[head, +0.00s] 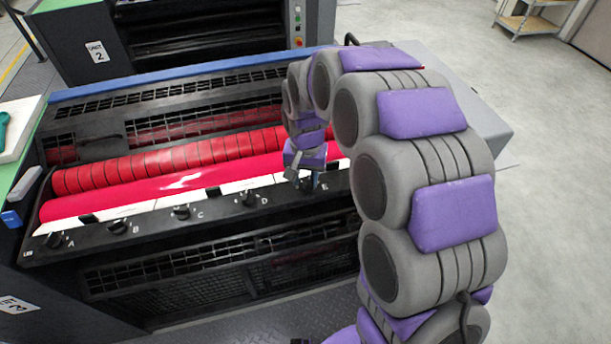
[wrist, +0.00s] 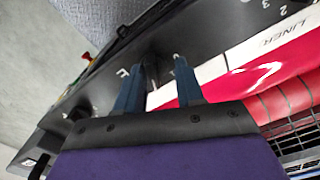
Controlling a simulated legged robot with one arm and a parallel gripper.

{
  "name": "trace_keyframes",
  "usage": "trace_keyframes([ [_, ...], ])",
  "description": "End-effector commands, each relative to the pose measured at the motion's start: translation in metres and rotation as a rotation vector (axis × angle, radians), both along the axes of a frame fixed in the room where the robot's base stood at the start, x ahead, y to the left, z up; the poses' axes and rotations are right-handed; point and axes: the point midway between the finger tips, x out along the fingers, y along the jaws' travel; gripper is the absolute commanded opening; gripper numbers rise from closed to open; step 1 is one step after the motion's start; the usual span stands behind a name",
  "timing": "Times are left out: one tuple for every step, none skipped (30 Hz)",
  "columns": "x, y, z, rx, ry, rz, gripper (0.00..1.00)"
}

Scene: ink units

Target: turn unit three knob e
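Knob E (head: 309,187) is a small black knob near the right end of the black knob panel (head: 150,224), beside a white letter E. My gripper (head: 297,172) is right at this knob in the head view and partly covers it. In the wrist view, the two blue fingers of my gripper (wrist: 160,66) stand apart, with the dark knob (wrist: 151,68) between them. The knob looks closer to the left finger, and a gap shows on its right. I cannot tell whether a finger touches it. The knob's pointer direction is unclear.
Knobs A (head: 55,240), B (head: 118,227), C (head: 181,212) and D (head: 249,198) line the panel to the left. A red roller (head: 150,187) lies behind the panel, with a ribbed red roller (head: 165,158) beyond. Unit 2 (head: 95,52) stands at the back. Open floor lies at right.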

Motion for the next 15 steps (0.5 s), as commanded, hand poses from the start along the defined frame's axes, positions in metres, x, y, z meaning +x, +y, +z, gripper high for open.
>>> trace_keyframes([
  [0.0001,-0.0007,0.0003,0.0,0.0,-0.001,0.37],
  [0.0001,-0.0014,0.0005,0.001,0.0,-0.001,0.37],
  [0.0001,-0.0027,0.0006,0.002,0.001,-0.001,0.35],
  [0.0001,-0.0035,0.0008,0.003,0.001,-0.002,0.32],
  [0.0,-0.0043,0.0009,0.004,0.0,-0.002,0.3],
  [0.0,-0.0047,0.001,0.004,0.0,-0.002,0.26],
  [0.0,-0.005,0.0011,0.004,0.0,-0.002,0.23],
  [-0.0001,-0.0048,0.0011,0.004,0.0,-0.002,0.2],
  [0.0,-0.0044,0.001,0.004,0.0,-0.002,0.16],
  [0.0,-0.0039,0.0009,0.003,0.001,-0.002,0.13],
  [0.0,-0.0033,0.0008,0.003,0.001,-0.001,0.1],
  [0.0,-0.0024,0.0007,0.001,0.001,-0.001,0.07],
  [0.0,-0.0018,0.0006,0.001,0.001,-0.001,0.04],
  [0.0,-0.0012,0.0006,0.0,0.0,-0.001,0.01],
  [-0.0001,-0.001,0.0005,-0.001,0.0,0.0,0.0],
])
